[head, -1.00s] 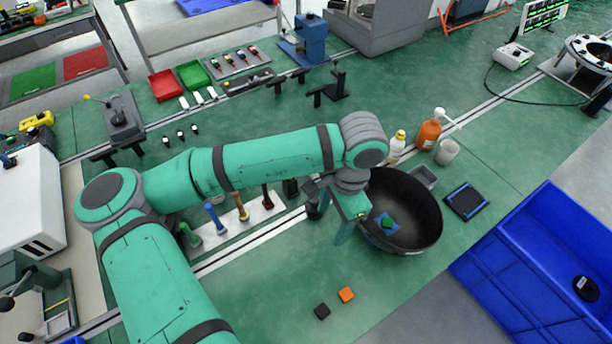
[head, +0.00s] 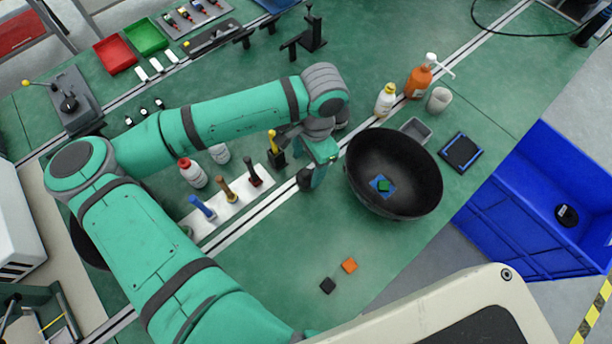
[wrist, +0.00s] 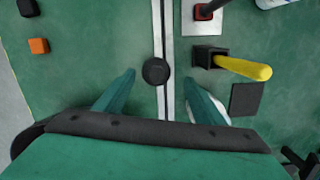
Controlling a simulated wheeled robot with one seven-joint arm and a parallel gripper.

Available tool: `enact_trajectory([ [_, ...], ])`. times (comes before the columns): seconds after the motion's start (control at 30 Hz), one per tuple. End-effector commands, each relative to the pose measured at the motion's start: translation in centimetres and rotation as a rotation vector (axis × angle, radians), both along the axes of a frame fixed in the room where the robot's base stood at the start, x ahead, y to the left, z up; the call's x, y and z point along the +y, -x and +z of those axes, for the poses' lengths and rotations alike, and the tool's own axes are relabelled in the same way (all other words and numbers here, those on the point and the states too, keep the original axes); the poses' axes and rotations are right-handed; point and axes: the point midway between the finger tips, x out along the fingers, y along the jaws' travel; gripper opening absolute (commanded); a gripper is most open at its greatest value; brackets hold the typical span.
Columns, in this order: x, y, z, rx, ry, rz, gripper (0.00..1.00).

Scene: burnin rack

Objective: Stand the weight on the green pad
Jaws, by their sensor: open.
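The likely weight is a small black round piece with a knob (head: 304,179), standing by the white line on the green bench. In the wrist view the weight (wrist: 156,71) appears between the two fingertips, with a gap on each side. My gripper (wrist: 160,75) is open, its teal fingers pointing down; in the head view my gripper (head: 314,178) is right by the weight. How far the fingers reach down beside it is unclear.
A tool rack with upright handles (head: 238,205) stands left of the gripper; a yellow handle (wrist: 245,68) is close to the right finger. Orange (head: 349,265) and black (head: 327,285) blocks lie in front. Bottles (head: 385,100) stand behind the bowl. A blue bin (head: 540,190) is right.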

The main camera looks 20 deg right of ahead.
Motion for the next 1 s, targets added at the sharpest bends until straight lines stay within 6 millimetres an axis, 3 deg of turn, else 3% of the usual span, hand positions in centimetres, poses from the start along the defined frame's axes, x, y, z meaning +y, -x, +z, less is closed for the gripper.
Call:
enact_trajectory([
  [0.4,0.6,0.7,-4.7,0.002,-0.001,0.0,0.63],
  [0.67,0.6,0.7,-5.1,0.0,-0.001,0.0,0.63],
  [0.73,0.6,0.7,-5.0,0.0,-0.001,0.0,0.54],
  [0.93,0.6,0.7,-5.0,0.0,-0.001,0.0,0.06],
  [1.0,0.6,0.7,-5.0,-0.001,0.0,0.0,0.0],
])
